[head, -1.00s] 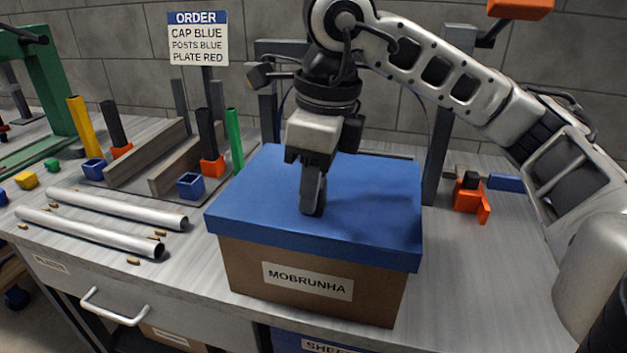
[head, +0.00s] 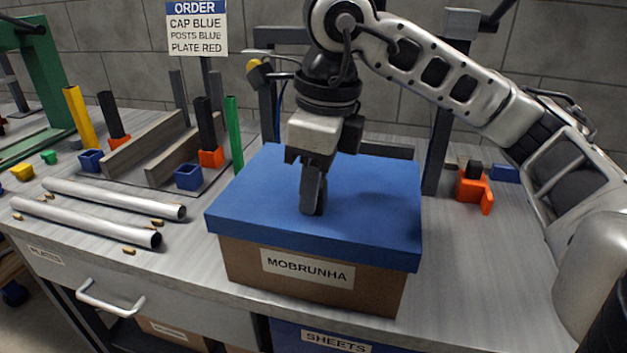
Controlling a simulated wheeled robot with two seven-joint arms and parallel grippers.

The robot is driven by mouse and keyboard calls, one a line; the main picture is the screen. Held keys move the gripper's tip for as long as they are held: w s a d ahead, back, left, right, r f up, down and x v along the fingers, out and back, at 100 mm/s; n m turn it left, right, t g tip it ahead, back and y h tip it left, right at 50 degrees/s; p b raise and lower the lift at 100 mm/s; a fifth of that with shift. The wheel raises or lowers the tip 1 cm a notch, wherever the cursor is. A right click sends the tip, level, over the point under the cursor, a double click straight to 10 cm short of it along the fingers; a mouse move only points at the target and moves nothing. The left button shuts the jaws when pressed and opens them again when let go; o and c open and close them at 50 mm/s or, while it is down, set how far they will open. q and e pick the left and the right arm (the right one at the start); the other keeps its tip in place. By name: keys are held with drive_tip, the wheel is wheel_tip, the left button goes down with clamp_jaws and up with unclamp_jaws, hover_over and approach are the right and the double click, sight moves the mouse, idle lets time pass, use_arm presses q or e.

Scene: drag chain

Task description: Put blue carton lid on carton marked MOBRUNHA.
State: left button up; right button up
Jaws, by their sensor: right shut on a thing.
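The blue carton lid (head: 375,195) is level above the brown carton (head: 240,262) labelled MOBRUNHA (head: 307,268). Its rim hides the carton's top edge, and the two line up closely at the front. I cannot tell whether the lid rests fully on the carton. My right gripper (head: 313,207) points straight down at the middle of the lid's top and is shut on the lid. The exact grip is hidden by the fingers. My left gripper is not in view.
Two grey tubes (head: 100,226) and a blue block (head: 189,176) lie left of the carton. A green post (head: 234,135) stands close to the lid's back left. An orange fixture (head: 475,192) stands at right. Bench in front right is clear.

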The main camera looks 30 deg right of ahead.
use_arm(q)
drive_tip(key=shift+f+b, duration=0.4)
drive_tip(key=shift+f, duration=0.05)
use_arm(e)
drive_tip(key=shift+f, duration=0.5)
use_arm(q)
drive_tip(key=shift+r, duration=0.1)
use_arm(e)
drive_tip(key=o, duration=1.1)
use_arm(q)
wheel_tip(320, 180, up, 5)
drive_tip(key=p, duration=0.6)
use_arm(e)
drive_tip(key=r, duration=0.5)
drive_tip(key=s+d+r, duration=0.1)
drive_tip(key=r, duration=1)
drive_tip(key=shift+s+d, duration=0.15)
drive_tip(key=shift+s, duration=0.1)
